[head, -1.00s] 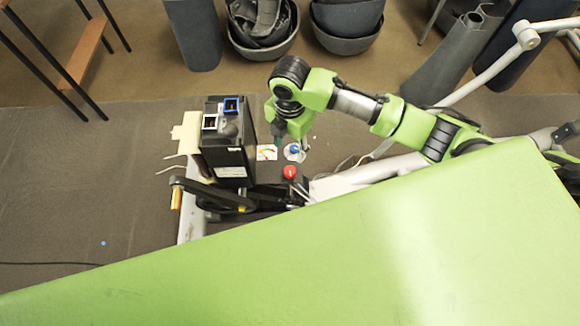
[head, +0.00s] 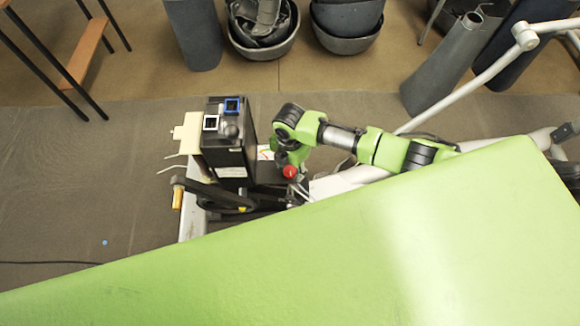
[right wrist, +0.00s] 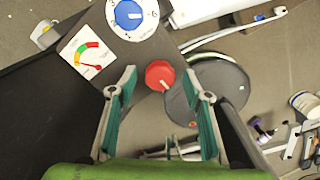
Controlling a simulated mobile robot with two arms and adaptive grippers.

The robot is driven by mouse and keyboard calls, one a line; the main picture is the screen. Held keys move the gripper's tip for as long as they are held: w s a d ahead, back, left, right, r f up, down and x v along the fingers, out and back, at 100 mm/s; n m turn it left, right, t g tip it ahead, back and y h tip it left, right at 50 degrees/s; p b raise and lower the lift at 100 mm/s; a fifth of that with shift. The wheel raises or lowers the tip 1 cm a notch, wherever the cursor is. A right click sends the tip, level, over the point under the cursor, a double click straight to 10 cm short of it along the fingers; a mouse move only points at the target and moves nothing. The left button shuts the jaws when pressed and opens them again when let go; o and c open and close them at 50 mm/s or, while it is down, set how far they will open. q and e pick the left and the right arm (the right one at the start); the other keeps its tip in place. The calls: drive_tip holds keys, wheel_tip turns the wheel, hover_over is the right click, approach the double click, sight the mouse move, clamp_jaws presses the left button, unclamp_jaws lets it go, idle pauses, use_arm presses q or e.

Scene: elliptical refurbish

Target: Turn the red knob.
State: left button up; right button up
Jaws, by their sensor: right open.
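The red knob (head: 290,172) sits on the dark panel beside the black box in the head view. In the right wrist view the red knob (right wrist: 160,77) shows between the two fingertips, which stand apart on either side of it. My right gripper (right wrist: 160,90) is open, with teal pads on its fingers. In the head view my right gripper (head: 289,160) is just above the knob in the picture. I cannot tell whether the fingers touch it. My left gripper is not in view.
A blue dial (right wrist: 129,14) and a coloured gauge (right wrist: 89,54) are on the same panel. The tall black box (head: 228,150) stands just left of it. A large green surface (head: 380,250) covers the lower right. Grey bins (head: 345,25) stand at the back.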

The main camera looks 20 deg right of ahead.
drive_tip(key=c, duration=1.1)
drive_tip(key=m+p, duration=0.1)
drive_tip(key=m, duration=0.1)
drive_tip(key=shift+r+m+p, duration=0.1)
drive_tip(key=shift+m+p, duration=0.3)
drive_tip(key=m+p, duration=0.1)
drive_tip(key=m, duration=0.1)
drive_tip(key=shift+m, duration=0.3)
drive_tip(key=m+p, duration=0.2)
drive_tip(key=m, duration=0.3)
drive_tip(key=shift+p, duration=0.3)
